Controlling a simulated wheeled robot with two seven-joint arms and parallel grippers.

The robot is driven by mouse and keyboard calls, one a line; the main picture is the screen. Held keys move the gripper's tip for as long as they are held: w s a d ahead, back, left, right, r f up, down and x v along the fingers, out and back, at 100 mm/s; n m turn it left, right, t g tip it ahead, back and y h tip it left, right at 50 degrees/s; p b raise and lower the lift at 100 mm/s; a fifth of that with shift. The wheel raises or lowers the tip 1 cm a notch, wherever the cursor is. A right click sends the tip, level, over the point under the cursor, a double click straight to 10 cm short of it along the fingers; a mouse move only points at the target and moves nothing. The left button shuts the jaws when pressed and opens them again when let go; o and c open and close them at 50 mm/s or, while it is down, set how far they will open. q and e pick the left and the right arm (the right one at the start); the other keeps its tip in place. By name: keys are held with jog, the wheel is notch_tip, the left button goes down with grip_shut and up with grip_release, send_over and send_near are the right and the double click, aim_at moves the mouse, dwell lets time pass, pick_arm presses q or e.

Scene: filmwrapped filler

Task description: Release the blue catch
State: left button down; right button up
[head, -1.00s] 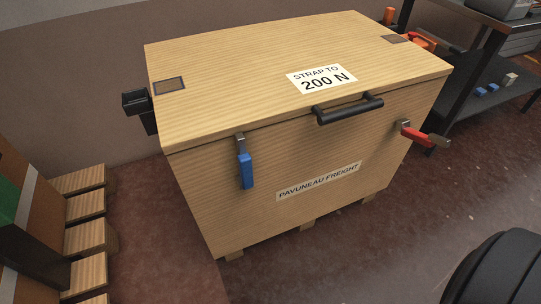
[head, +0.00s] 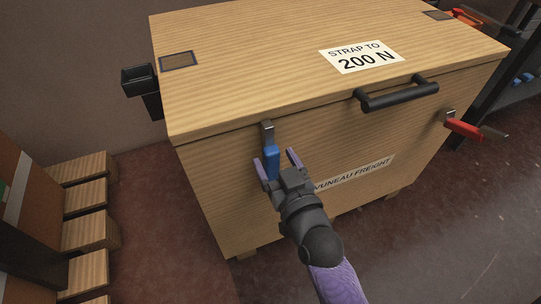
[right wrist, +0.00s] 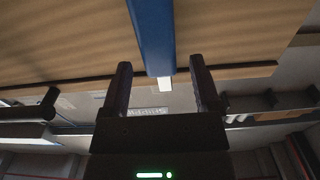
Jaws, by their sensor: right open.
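The blue catch (head: 271,162) hangs down against the front face of the wooden crate (head: 225,188), below a metal bracket (head: 267,130) near the lid edge. My right gripper (head: 276,160) is in front of it, open, with one finger on each side of the catch. In the right wrist view the blue catch (right wrist: 153,35) comes down from the top between the two fingers (right wrist: 159,85), with a visible gap on both sides. The catch's lower end is partly hidden by the gripper in the head view. My left gripper is not in view.
A red catch (head: 464,128) sticks out at the crate's right side. A black handle (head: 398,94) juts from the lid's front. A black holder (head: 138,80) is on the left side. Wooden slats (head: 85,200) stand at left. The floor right of the crate is clear.

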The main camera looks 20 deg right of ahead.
jog(key=shift+w+b, duration=0.35)
jog(key=shift+w, duration=0.95)
grip_shut()
jog(key=shift+s+f, duration=0.15)
dwell(0.4)
